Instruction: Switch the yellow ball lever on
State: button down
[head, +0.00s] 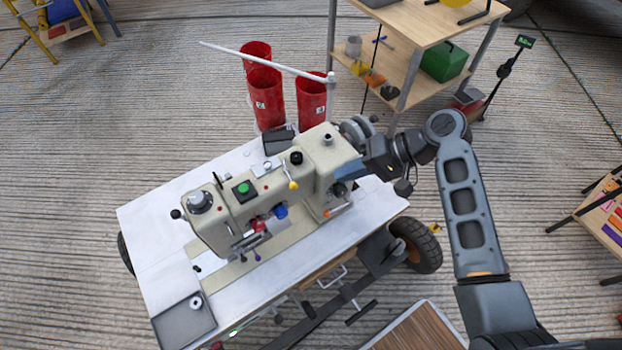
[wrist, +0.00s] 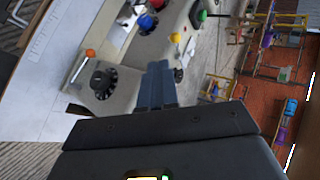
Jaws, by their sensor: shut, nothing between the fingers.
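The yellow ball lever (head: 293,185) is a small yellow knob on a short stem, on the front face of the beige sewing machine (head: 262,186). In the wrist view the yellow ball (wrist: 175,38) lies just beyond and slightly right of my fingertips. My gripper (head: 343,172) comes in from the right at the machine's right-hand end. Its dark blue fingers (wrist: 158,70) are closed together and empty. They appear apart from the ball. I cannot tell from the lever's angle whether it is on or off.
A green button (head: 243,188), red knob (head: 258,225) and blue knob (head: 281,211) sit near the lever. A black dial (wrist: 103,82) and orange knob (wrist: 90,53) are left of my fingers. Red bins (head: 265,95) and a wooden shelf (head: 425,22) stand behind the white table (head: 150,225).

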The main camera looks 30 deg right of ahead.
aim_at(289, 178)
jog(key=a+r+x, duration=0.1)
jog(key=x, duration=0.7)
jog(key=shift+w, duration=0.35)
jog(key=shift+a+r+p, duration=0.1)
jog(key=shift+a+p, duration=0.2)
